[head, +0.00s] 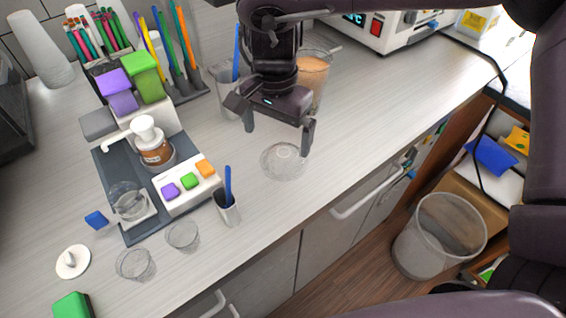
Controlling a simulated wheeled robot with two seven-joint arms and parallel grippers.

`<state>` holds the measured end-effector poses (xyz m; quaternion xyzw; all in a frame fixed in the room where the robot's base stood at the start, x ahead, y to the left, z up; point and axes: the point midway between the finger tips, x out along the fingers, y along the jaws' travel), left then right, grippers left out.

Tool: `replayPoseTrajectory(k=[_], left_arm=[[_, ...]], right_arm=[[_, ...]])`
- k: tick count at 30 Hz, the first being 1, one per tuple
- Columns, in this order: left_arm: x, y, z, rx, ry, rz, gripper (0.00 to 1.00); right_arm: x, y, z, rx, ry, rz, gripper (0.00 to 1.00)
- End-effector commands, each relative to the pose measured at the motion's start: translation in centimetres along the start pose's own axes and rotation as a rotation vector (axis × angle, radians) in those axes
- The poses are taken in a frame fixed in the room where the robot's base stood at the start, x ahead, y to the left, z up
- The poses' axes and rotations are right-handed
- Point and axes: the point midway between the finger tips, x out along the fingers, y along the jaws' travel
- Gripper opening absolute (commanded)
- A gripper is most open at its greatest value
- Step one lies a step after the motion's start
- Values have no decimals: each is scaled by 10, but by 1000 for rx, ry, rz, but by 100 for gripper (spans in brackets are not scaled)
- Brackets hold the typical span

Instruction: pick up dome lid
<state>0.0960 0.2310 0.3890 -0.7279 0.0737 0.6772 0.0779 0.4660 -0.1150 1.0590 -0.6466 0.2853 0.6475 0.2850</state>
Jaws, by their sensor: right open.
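A clear, round dome lid (283,161) lies on the light wood-grain counter, in the middle of the head view. My right gripper (279,140) points down just above and behind the lid, with its two dark fingers spread wide. It is open and nothing is between the fingers. I cannot tell exactly how high the fingertips are over the lid. My left gripper is not in view.
A glass of orange-brown drink (313,72) stands close behind my right gripper. A cup-sealer station (160,180) with coloured buttons is to the left. Clear cups (183,236) stand at the front left. A bin (440,235) stands on the floor. The counter right of the lid is clear.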

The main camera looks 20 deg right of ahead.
Motion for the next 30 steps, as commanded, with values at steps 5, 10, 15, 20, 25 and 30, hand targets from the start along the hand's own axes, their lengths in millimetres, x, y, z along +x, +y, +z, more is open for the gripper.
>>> replayPoseTrajectory(k=[5, 10, 15, 20, 25, 30], left_arm=[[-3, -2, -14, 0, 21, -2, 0], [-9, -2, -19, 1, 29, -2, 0], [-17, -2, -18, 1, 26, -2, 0], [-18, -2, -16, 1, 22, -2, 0], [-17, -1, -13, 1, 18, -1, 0], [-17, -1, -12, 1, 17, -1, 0]], right_arm=[[17, 1, 0, -1, -1, 3, 100], [35, 3, -2, 0, -1, 3, 100], [62, 6, -5, 0, -1, 5, 100], [76, 5, -6, 0, 0, 2, 100], [78, 5, -6, 0, 1, 0, 100], [77, 5, -6, 0, 0, 1, 86]])
